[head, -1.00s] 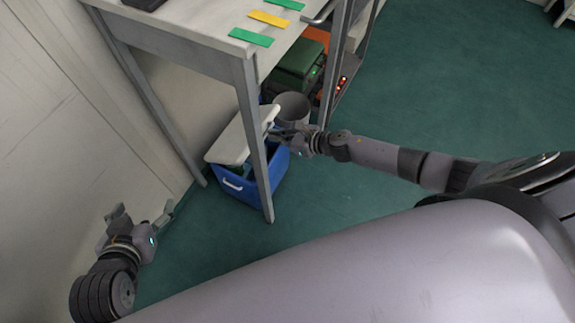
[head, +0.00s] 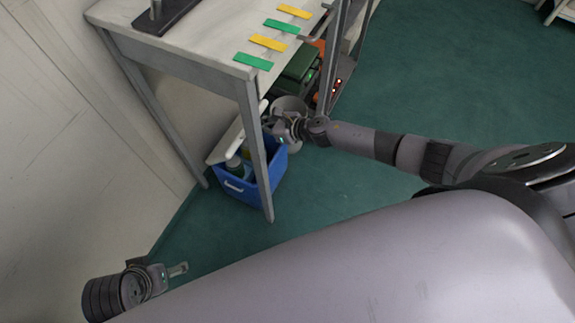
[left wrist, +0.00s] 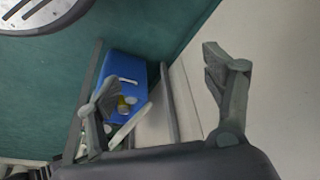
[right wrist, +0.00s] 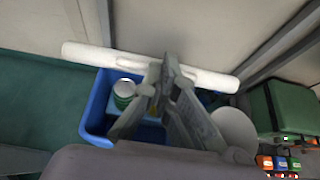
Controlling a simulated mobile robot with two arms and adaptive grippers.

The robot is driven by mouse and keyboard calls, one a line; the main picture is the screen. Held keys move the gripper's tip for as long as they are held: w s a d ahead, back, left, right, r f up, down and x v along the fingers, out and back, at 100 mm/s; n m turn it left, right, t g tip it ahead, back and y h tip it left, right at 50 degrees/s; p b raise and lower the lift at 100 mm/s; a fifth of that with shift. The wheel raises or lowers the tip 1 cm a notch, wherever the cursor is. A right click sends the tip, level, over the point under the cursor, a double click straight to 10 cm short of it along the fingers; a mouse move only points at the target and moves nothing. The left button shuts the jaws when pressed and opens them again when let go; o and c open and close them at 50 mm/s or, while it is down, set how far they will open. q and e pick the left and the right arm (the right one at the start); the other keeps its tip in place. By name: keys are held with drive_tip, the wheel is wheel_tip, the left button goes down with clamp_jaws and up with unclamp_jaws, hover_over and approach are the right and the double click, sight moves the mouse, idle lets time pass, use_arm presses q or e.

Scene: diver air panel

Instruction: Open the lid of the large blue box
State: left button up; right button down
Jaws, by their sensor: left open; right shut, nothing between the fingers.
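The large blue box (head: 233,191) stands on the floor under the workbench. Its white lid (head: 232,140) is raised steeply on the side toward the wall, and the box is open below it. Green and white containers show inside; one is clear in the right wrist view (right wrist: 123,90). My right gripper (head: 268,122) is at the lid's raised edge. In the right wrist view its shut, empty fingers (right wrist: 165,68) overlap the lid (right wrist: 100,57); contact is unclear. My left gripper (head: 180,269) is open and empty, low and away from the box. The left wrist view also shows the box (left wrist: 127,72).
The bench leg (head: 254,150) stands in front of the box. Colored strips lie on the bench top (head: 190,30). The green floor (head: 440,90) at the right is clear.

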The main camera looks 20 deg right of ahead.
drive_tip(key=w+a+r, duration=0.1)
drive_tip(key=w+a+r+p, duration=0.1)
drive_tip(key=w, duration=0.1)
drive_tip(key=shift+a+r, duration=0.15)
drive_tip(key=shift+r, duration=0.2)
use_arm(q)
wheel_tip(320, 180, down, 10)
drive_tip(key=p, duration=0.1)
drive_tip(key=shift+w+d+g, duration=0.15)
drive_tip(key=shift+w+g, duration=0.05)
drive_tip(key=shift+g, duration=0.1)
use_arm(e)
drive_tip(key=w+a+r, duration=0.2)
drive_tip(key=w+a, duration=0.2)
drive_tip(key=w, duration=0.1)
drive_tip(key=shift+r, duration=0.1)
drive_tip(key=v, duration=1.1)
drive_tip(key=shift+s+d+r, duration=0.25)
